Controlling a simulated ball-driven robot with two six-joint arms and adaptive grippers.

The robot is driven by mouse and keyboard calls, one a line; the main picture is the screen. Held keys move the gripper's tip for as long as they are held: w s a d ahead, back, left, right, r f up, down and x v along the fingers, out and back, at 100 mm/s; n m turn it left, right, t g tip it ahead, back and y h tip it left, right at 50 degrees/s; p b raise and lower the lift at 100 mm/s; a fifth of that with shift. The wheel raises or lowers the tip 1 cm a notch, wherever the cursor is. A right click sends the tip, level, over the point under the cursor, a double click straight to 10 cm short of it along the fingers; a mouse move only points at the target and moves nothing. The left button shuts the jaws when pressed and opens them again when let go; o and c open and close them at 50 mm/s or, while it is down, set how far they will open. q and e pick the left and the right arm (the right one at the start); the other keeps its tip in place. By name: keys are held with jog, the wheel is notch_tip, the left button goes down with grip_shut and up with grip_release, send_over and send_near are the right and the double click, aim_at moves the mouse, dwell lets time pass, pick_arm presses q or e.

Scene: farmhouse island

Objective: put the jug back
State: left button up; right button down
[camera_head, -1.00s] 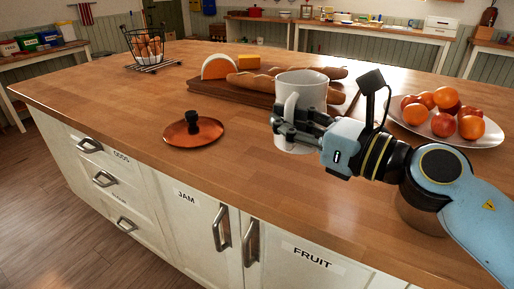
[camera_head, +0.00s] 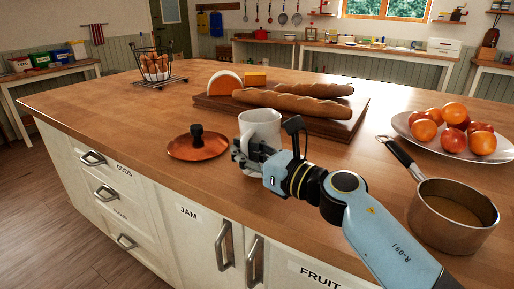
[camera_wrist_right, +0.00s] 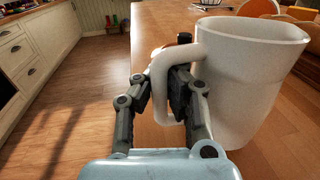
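The white jug (camera_head: 262,127) is upright at the island, right of the copper lid. My right gripper (camera_head: 243,153) is at its handle side. In the right wrist view the jug (camera_wrist_right: 250,75) fills the right side, and my right gripper (camera_wrist_right: 178,95) has its fingers closed around the handle. Whether the jug's base touches the wood cannot be told; the gripper hides part of it. My left gripper is not in view.
A copper lid with a black knob (camera_head: 198,146) lies left of the jug. Behind is a board (camera_head: 337,127) with baguettes and cheese. A saucepan (camera_head: 452,226) and a fruit platter (camera_head: 492,151) stand to the right. An egg basket (camera_head: 154,66) is far left.

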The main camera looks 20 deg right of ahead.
jog(key=shift+s+f, duration=0.1)
jog(key=shift+f, duration=0.9)
jog(key=c, duration=1.5)
grip_release()
jog(key=shift+s+d+f+b, duration=0.15)
jog(key=shift+s+f+b, duration=0.1)
jog(key=shift+f+b, duration=0.15)
jog(key=b+v, duration=0.1)
jog(key=v, duration=0.3)
jog(key=b+v, duration=0.1)
jog(key=v, duration=0.4)
jog(key=shift+s+d+f, duration=0.1)
jog(key=shift+d+f, duration=0.15)
jog(key=shift+d, duration=0.05)
jog(key=shift+s+d+r, duration=0.15)
jog(key=shift+s+d, duration=0.1)
jog(key=shift+s, duration=0.2)
jog(key=shift+o, duration=0.5)
